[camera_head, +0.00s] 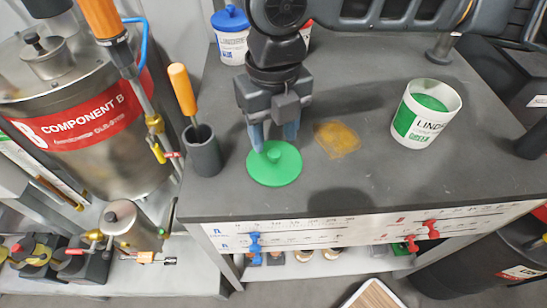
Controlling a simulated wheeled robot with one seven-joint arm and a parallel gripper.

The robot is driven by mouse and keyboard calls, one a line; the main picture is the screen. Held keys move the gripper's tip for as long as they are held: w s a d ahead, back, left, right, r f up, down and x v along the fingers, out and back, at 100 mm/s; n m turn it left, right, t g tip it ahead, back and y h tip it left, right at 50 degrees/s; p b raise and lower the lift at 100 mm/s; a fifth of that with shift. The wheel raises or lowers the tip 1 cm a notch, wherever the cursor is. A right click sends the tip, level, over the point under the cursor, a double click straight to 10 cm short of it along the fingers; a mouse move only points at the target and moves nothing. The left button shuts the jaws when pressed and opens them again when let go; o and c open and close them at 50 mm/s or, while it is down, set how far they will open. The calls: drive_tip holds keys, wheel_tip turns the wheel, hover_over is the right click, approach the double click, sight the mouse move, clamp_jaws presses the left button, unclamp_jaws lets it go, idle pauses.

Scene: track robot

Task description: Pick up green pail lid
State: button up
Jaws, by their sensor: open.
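The green pail lid (283,172) lies flat on the grey bench top, a round disc with a small raised knob in its middle. My gripper (273,146) points down just above and behind the knob, its two blue-grey fingers apart. Nothing shows between the fingers. From this view I cannot tell whether the fingertips touch the lid. A white pail (420,128) with a green label and green contents stands open on the right of the bench.
An orange-handled tool (182,88) stands in a dark grey cup (202,152) left of my gripper. A white tub with a blue lid (231,36) is behind. A yellow-brown stain (338,139) marks the bench right of the lid. The bench front is clear.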

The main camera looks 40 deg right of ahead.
sight(275, 152)
wheel_tip(275, 152, down, 4)
drive_tip(key=shift+s+f, duration=0.1)
drive_tip(key=shift+s, duration=0.05)
drive_tip(key=shift+c, duration=0.2)
clamp_jaws()
